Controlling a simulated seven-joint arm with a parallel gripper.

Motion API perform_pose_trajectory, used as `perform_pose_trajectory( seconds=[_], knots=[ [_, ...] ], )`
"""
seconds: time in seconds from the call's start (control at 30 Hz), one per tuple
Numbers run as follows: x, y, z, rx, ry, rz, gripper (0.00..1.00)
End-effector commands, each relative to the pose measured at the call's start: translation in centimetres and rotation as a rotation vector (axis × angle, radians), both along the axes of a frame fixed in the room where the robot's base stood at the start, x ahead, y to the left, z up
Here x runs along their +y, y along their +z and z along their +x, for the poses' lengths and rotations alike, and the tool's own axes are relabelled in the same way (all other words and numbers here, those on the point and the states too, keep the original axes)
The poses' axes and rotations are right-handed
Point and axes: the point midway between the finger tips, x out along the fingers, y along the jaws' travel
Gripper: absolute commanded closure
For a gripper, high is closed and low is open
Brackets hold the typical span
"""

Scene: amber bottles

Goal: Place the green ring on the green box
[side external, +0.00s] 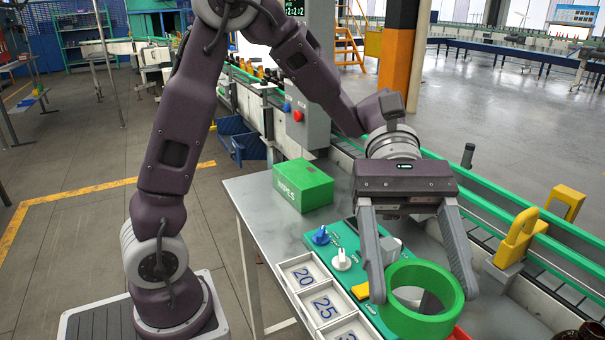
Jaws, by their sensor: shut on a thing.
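The green ring (424,325) is a thick, wide band near the bottom of the side external view. My gripper (424,297) points down with its two fingers on opposite outer sides of the ring, shut on it. The ring is over the right part of the green board and the table; I cannot tell whether it touches them. The green box (303,187), marked "WIPES", sits on the grey table to the left of and behind my gripper. Its top is bare.
A green board (353,289) with a blue knob (321,236) and a white knob (342,260) lies between box and ring. A conveyor with green rails (486,204) and a yellow bracket (520,236) runs behind.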

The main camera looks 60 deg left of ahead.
Motion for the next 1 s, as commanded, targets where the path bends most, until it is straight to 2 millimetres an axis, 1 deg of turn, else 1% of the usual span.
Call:
perform_pose_trajectory(
  seconds=[0.17, 0.27, 0.37, 0.47, 0.5, 0.57, 0.6, 0.67, 0.7, 0.77, 0.8, 0.87, 0.9, 0.97, 1.0],
  knots=[
    [2.7, -3.1, -0.8, 0.004, -0.155, -0.002, 0.71],
    [5.2, -5.3, -1.2, 0.004, -0.293, -0.003, 0.71],
    [8.5, -7.6, -1.4, 0.004, -0.481, -0.003, 0.71],
    [12.9, -9.8, -1.2, 0.003, -0.729, -0.003, 0.71],
    [15.1, -10.5, -1.0, 0.002, -0.855, -0.002, 0.71],
    [18.5, -11.4, -0.4, 0.004, -1.056, -0.001, 0.71],
    [20.8, -11.7, 0.0, 0.006, -1.195, 0.001, 0.71],
    [24.3, -11.8, 0.8, 0.005, -1.406, 0.003, 0.71],
    [26.6, -11.7, 1.4, 0.005, -1.550, 0.002, 0.71],
    [30.3, -11.1, 2.5, 0.005, -1.773, 0.003, 0.71],
    [32.8, -10.5, 3.3, 0.005, -1.927, 0.002, 0.71],
    [36.3, -9.3, 4.6, 0.004, -2.145, 0.002, 0.71],
    [38.5, -8.4, 5.5, 0.002, -2.277, 0.004, 0.71],
    [41.3, -6.8, 6.8, 0.000, -2.449, 0.004, 0.71],
    [42.9, -5.7, 7.6, 0.002, -2.550, 0.006, 0.71]
  ],
)
